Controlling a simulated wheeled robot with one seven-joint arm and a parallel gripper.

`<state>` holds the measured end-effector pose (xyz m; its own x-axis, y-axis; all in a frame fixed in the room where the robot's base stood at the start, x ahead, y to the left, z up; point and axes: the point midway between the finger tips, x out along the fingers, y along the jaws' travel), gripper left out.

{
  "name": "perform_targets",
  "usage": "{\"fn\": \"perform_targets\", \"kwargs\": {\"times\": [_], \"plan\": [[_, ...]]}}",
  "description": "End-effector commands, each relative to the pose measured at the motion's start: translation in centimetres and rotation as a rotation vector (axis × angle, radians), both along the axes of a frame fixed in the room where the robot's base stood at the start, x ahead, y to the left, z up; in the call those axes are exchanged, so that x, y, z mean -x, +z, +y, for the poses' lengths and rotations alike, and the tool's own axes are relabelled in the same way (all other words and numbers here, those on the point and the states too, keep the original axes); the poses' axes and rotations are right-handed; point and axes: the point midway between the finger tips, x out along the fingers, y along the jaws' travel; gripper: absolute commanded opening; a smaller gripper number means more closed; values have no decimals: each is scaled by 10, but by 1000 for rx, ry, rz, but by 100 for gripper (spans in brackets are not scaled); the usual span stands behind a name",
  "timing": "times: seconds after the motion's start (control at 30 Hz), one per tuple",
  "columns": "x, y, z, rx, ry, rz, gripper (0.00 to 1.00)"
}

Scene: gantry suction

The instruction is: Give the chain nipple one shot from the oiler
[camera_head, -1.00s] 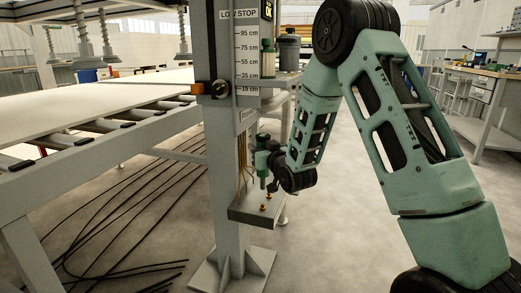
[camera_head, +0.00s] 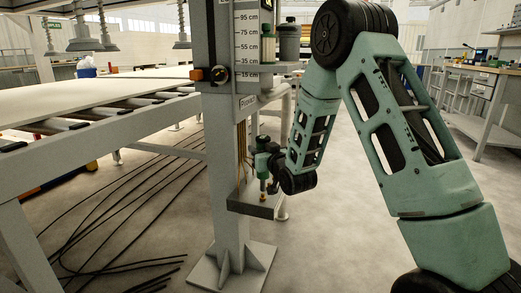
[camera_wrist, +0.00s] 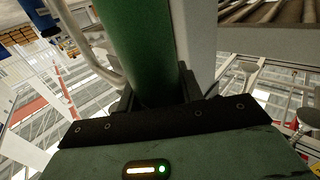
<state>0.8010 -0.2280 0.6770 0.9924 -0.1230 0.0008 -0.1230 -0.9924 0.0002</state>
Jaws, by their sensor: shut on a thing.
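My gripper (camera_head: 268,163) is shut on the oiler, a green cylinder (camera_wrist: 140,45) that fills the middle of the wrist view. In the head view the oiler (camera_head: 262,161) hangs roughly upright over a grey block (camera_head: 245,205) on the post. Its thin lower end is just above or at a small brass nipple (camera_head: 263,198) on the block's top. I cannot tell whether they touch. Any other nipple is hidden behind the oiler or my gripper, and I cannot read which nipple this is.
The grey post (camera_head: 228,160) carries a height scale (camera_head: 247,45) and thin brass lines down to the block. A shelf beside it holds a grey can (camera_head: 289,42) and a green bottle (camera_head: 268,45). A roller table (camera_head: 90,115) stands left; black cables lie on the floor.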

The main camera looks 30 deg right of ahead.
Motion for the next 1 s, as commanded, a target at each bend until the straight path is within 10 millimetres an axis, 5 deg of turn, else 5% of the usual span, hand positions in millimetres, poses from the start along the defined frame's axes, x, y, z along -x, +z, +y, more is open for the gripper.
{"fn": "perform_targets", "kwargs": {"times": [1.0], "plan": [[0,-12,0,0,0,-2,4]]}}
